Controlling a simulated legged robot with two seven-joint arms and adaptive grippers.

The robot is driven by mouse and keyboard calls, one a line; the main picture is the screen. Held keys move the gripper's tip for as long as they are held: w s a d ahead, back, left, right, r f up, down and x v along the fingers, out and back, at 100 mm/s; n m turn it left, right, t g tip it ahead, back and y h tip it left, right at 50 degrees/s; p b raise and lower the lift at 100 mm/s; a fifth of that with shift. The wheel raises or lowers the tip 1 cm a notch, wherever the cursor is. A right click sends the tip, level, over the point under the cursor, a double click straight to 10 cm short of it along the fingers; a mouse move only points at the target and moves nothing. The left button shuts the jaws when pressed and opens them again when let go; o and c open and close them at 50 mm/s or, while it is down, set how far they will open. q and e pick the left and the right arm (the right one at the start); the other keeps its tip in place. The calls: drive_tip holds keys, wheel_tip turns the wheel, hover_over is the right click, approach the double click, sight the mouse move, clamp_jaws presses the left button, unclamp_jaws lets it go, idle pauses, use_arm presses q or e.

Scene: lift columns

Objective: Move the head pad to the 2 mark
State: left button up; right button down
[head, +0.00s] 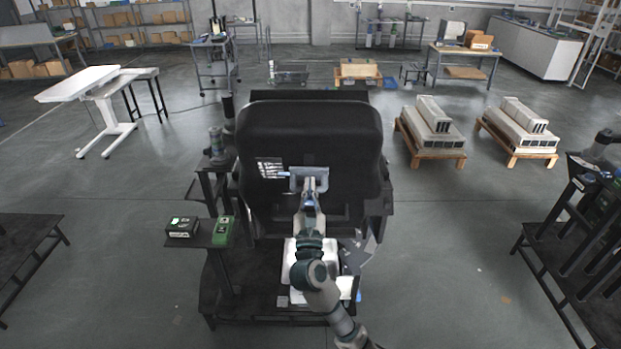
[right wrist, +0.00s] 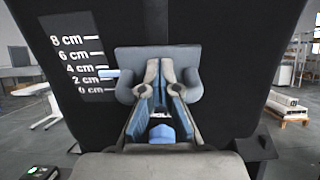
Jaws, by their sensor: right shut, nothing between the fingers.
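The head pad (right wrist: 136,56) is a grey padded block with rounded side lobes on the front of a large black panel (right wrist: 225,30). It also shows in the head view (head: 296,182). A pale blue pointer (right wrist: 108,73) sticks out from its left side. The white scale (right wrist: 76,62) reads 0 to 8 cm, and the pointer lies between the 2 and 4 marks. My right gripper (right wrist: 160,66) is shut and empty, its fingertips in front of the pad's middle, between the lobes; it also shows in the head view (head: 310,185). Contact is unclear. My left gripper is out of view.
A side stand at the panel's left holds a dark box (head: 182,227) and a green box (head: 222,231). A black base (head: 225,300) lies below. A dark rack (head: 575,235) stands at far right. Open floor lies on both sides.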

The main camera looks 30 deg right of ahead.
drive_tip(key=shift+w+a+f, duration=0.15)
drive_tip(key=shift+a+f, duration=0.1)
drive_tip(key=shift+w+d+f+b, duration=0.15)
drive_tip(key=shift+d+f+b, duration=0.05)
drive_tip(key=shift+f+b, duration=0.15)
drive_tip(key=shift+d+r, duration=0.1)
drive_tip(key=shift+r, duration=0.1)
drive_tip(key=shift+r+p, duration=0.1)
drive_tip(key=shift+p, duration=0.2)
drive_tip(key=shift+s+a+r+p, duration=0.2)
drive_tip(key=shift+s+r+p, duration=0.15)
drive_tip(key=shift+r+p, duration=0.25)
drive_tip(key=shift+f, duration=0.1)
drive_tip(key=shift+f, duration=0.1)
drive_tip(key=shift+s+a+f, duration=0.35)
drive_tip(key=shift+s+a, duration=0.05)
drive_tip(key=shift+s, duration=0.1)
drive_tip(key=b+v, duration=0.2)
drive_tip(key=v, duration=0.5)
drive_tip(key=shift+s, duration=0.3)
